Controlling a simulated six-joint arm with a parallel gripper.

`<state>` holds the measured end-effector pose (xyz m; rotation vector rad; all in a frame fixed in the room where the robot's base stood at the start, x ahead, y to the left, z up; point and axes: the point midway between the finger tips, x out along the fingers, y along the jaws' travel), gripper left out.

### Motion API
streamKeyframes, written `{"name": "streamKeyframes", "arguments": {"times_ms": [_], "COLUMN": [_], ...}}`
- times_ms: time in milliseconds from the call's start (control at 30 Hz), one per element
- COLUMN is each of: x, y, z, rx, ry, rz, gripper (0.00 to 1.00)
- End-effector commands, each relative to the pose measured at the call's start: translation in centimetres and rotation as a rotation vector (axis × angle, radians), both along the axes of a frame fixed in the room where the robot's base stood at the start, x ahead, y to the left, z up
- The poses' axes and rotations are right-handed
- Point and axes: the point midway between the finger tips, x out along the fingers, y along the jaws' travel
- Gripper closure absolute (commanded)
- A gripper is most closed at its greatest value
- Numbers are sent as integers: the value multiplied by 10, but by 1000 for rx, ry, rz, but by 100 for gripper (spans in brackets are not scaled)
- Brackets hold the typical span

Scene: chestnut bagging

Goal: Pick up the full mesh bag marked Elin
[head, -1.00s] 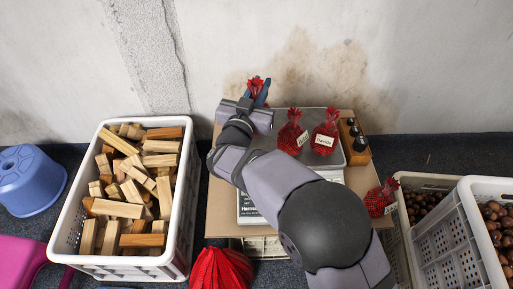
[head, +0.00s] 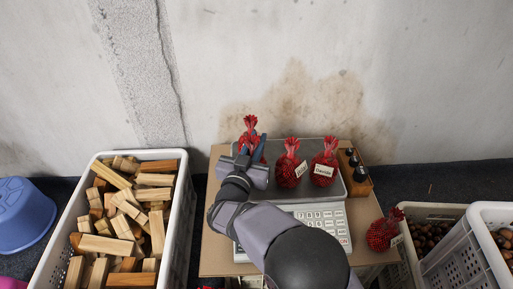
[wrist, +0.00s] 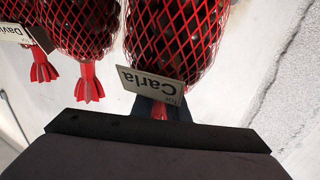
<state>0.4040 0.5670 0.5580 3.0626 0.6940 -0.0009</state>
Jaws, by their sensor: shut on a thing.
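My gripper (head: 251,158) is shut on the neck of a red mesh bag of chestnuts, the bag marked Carla (wrist: 175,40), at the left of the scale. In the wrist view its white tag reads Carla, upside down. In the head view the held bag (head: 250,125) shows mainly its red tuft. No tag that I can read says Elin. Another red bag (head: 288,172), with a tag too small to read surely, and the bag marked Davide (head: 324,164) stand on the scale. A further bag (head: 379,236) at the right has an unreadable tag.
The grey scale (head: 340,192) stands on a cardboard box (head: 215,255). A wooden block with dark knobs (head: 356,178) is at its right. A white crate of wood pieces (head: 185,215) is at left, chestnut crates (head: 440,210) at right. The wall is behind.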

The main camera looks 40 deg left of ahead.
Motion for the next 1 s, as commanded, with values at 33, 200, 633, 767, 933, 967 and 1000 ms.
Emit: {"name": "streamKeyframes", "arguments": {"times_ms": [33,200,633,767,933,967,1000], "x": [0,0,0,0,0,0,0], "y": [0,0,0,0,0,0,0], "z": [-8,-10,-14,-14,-14,-13,-11], "rx": [2,4,1,1,1,1,2], "ry": [-2,-2,0,0,0,0,0], "rz": [0,0,0,0,0,0,0], "gripper": [100,100,67,67,67,67,67]}}
